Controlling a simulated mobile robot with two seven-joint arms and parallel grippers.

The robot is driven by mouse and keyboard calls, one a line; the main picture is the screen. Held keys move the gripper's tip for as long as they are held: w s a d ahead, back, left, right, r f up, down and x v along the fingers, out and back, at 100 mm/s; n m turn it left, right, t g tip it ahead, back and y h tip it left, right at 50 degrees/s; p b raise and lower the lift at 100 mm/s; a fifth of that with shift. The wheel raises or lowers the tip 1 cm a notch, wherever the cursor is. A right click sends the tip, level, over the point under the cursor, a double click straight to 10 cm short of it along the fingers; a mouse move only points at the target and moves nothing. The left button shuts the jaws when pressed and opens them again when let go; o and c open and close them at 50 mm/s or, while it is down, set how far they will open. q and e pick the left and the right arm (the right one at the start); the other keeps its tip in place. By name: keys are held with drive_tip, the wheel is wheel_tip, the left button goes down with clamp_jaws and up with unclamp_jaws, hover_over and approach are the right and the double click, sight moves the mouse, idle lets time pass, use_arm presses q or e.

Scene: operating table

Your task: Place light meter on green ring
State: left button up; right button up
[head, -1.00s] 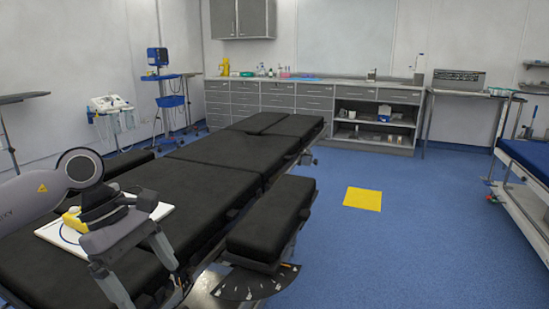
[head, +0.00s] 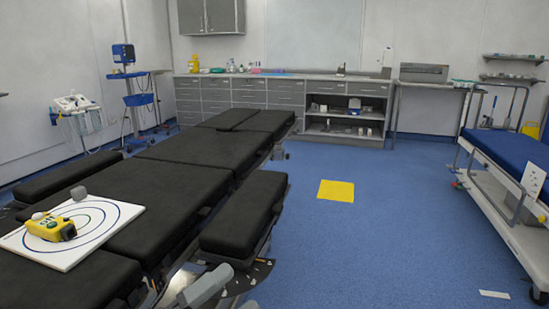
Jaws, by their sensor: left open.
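The yellow light meter (head: 52,228), with a pale dome at one end, lies on a white board (head: 68,262) marked with concentric rings, at the left on the black operating table. It sits left of the rings' middle and hides part of them. A thin inner ring (head: 103,215) looks greenish, but its colour is hard to tell at this size. My right gripper is out of view.
A blue-topped trolley (head: 510,150) stands at the right.

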use_arm(q)
drive_tip(key=s+a+f+n+t+y, duration=0.15)
drive_tip(key=a+f+n+y, duration=0.25)
drive_tip(key=f+n+y, duration=0.4)
drive_tip(key=a+f+n+t+y, duration=0.25)
drive_tip(key=f+n, duration=0.35)
drive_tip(key=n, duration=0.3)
drive_tip(key=s+a+f+n+g+y, duration=0.55)
drive_tip(key=s+f+n, duration=0.25)
drive_tip(key=s+f, duration=0.35)
wheel_tip(320, 180, up, 11)
drive_tip(key=a+g+p, duration=0.1)
drive_tip(key=p, duration=1.4)
drive_tip(key=shift+s+a, duration=0.2)
drive_tip(key=shift+s, duration=0.25)
drive_tip(key=c, duration=0.4)
drive_tip(key=shift+f, duration=0.1)
clamp_jaws()
drive_tip(key=shift+a, duration=0.2)
